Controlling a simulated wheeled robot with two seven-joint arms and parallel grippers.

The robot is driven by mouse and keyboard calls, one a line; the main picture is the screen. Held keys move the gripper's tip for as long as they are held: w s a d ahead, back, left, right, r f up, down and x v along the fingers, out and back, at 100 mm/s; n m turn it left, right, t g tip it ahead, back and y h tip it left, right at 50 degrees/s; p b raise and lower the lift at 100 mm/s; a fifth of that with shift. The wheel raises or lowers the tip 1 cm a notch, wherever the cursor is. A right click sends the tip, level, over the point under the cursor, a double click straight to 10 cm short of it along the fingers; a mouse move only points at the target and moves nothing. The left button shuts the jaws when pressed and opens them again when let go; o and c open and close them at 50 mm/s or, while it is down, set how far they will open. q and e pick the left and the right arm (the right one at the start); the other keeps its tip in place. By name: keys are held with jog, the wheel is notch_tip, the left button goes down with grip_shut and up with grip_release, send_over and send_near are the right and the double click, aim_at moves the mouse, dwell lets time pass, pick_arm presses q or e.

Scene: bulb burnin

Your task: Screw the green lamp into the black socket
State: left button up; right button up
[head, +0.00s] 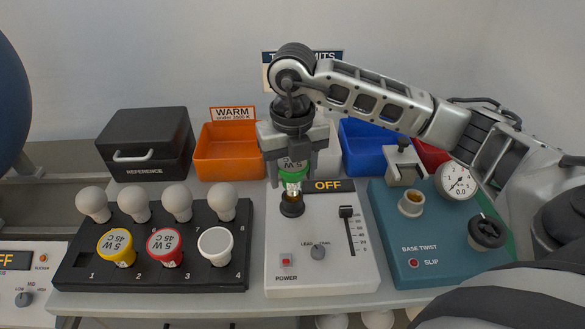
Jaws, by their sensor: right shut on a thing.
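My right gripper (294,158) comes down from above and is shut on the green lamp. The green lamp (293,175) is held upright, with its green band below the fingers and its label partly hidden between them. The black socket (291,209) is on the white test box, directly under the lamp. The lamp's metal lower end is at the socket's mouth; I cannot tell whether it is inside or just above. My left gripper is not in view.
The white test box (320,275) reads OFF and has a slider and red power switch. A black rack (75,272) with bulbs and yellow, red and white lamps stands left. A teal base twist box (445,275) stands right. Orange (215,178) and blue (355,130) bins are behind.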

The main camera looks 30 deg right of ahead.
jog(key=shift+f+b, duration=0.65)
jog(key=shift+f, duration=0.3)
jog(key=o, duration=1.1)
jog(key=shift+c, duration=0.2)
